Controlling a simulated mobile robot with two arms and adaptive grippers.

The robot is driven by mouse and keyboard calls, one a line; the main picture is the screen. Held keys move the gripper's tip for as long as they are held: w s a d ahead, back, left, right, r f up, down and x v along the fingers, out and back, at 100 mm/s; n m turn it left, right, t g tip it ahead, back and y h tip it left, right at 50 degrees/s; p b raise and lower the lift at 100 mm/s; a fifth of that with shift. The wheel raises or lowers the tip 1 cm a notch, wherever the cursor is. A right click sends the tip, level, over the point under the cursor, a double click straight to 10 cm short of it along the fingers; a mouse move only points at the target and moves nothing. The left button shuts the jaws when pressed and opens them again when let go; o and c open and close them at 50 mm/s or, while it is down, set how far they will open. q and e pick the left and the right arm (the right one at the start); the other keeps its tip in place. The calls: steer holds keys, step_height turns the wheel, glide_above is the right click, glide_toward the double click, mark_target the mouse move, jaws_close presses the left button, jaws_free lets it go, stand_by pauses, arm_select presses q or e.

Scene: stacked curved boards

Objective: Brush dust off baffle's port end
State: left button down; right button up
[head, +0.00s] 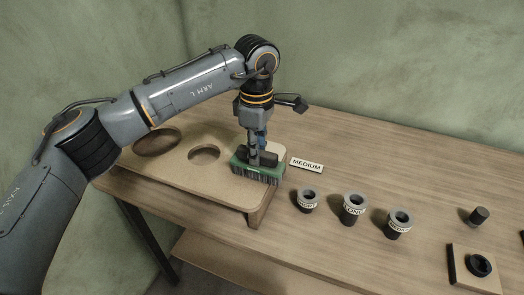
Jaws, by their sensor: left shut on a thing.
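The baffle (190,182) is a light wooden board with two round openings, raised above the bench at its left end. The larger, darker opening (156,141) is at the left and the smaller one (204,154) is nearer the middle. My left gripper (257,155) points down over the baffle's right end, shut on a green brush (244,166) with dark bristles facing down. The bristles are at or just above the board's right edge; I cannot tell whether they touch. The gripper hides part of the brush. My right gripper is not in view.
A card reading MEDIUM (307,165) lies right of the brush. Several labelled port tubes stand in a row: short (307,200), long (352,209) and another (398,223). A dark knob (476,216) and a small block with a black ring (480,265) are at the far right.

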mark_target(234, 155)
arm_select(q)
steer(key=shift+w+a, duration=0.2)
steer(key=shift+a, duration=0.4)
steer(key=shift+w+a, duration=0.2)
steer(key=shift+a, duration=0.4)
steer(key=shift+w+a+f, duration=0.1)
steer(key=shift+w+a, duration=0.2)
steer(key=shift+a, duration=0.55)
steer(key=shift+w+a, duration=0.25)
steer(key=shift+a, duration=0.55)
steer(key=shift+a, duration=0.1)
steer(key=shift+w+a, duration=0.35)
steer(key=shift+a, duration=0.5)
steer(key=shift+w+a, duration=0.3)
steer(key=shift+a, duration=0.5)
steer(key=shift+r, duration=0.2)
